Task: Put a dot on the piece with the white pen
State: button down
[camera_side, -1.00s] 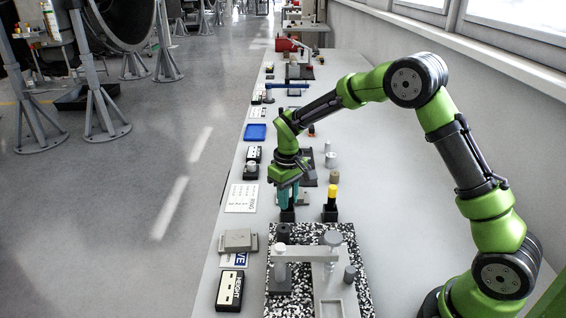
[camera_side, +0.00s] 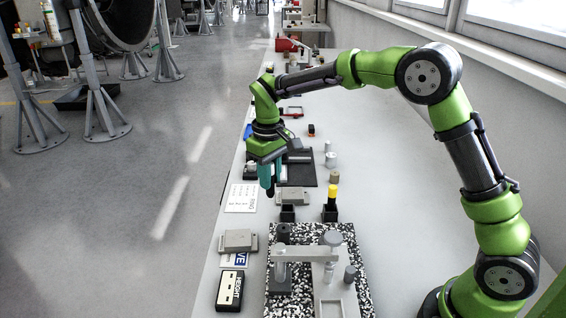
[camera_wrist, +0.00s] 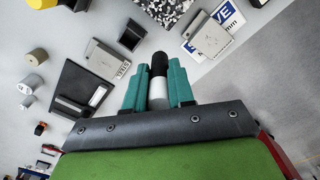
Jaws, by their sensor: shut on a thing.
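My gripper (camera_side: 267,182) is raised above the left part of the bench, its teal fingers shut on the white pen. In the wrist view the pen (camera_wrist: 158,82) sits between the fingers (camera_wrist: 158,90), showing a white band and a dark end. In the side view only its dark lower end (camera_side: 271,192) shows below the fingers. A grey block with dark lettering (camera_wrist: 107,62) lies near the fingers in the wrist view and also shows in the side view (camera_side: 293,196). Another grey block (camera_side: 240,240) lies on a card at the left. I cannot tell which block is the piece.
An empty-looking black holder (camera_side: 287,214) stands beside a holder with a yellow-topped pen (camera_side: 332,194). A speckled plate (camera_side: 345,238) with a grey fixture is in front. A black tray (camera_side: 308,178) and small cylinders (camera_side: 330,159) lie behind. The right of the bench is clear.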

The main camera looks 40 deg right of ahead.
jog(key=a, duration=1)
jog(key=shift+m, duration=0.5)
jog(key=shift+w+a+f, duration=0.1)
jog(key=shift+w+f, duration=0.1)
jog(key=shift+f, duration=1.35)
jog(key=shift+w+a+f, duration=0.1)
jog(key=shift+w+f, duration=0.05)
jog(key=shift+f, duration=1.35)
jog(key=shift+f, duration=0.6)
jog(key=shift+r, duration=0.1)
notch_tip(320, 180, up, 7)
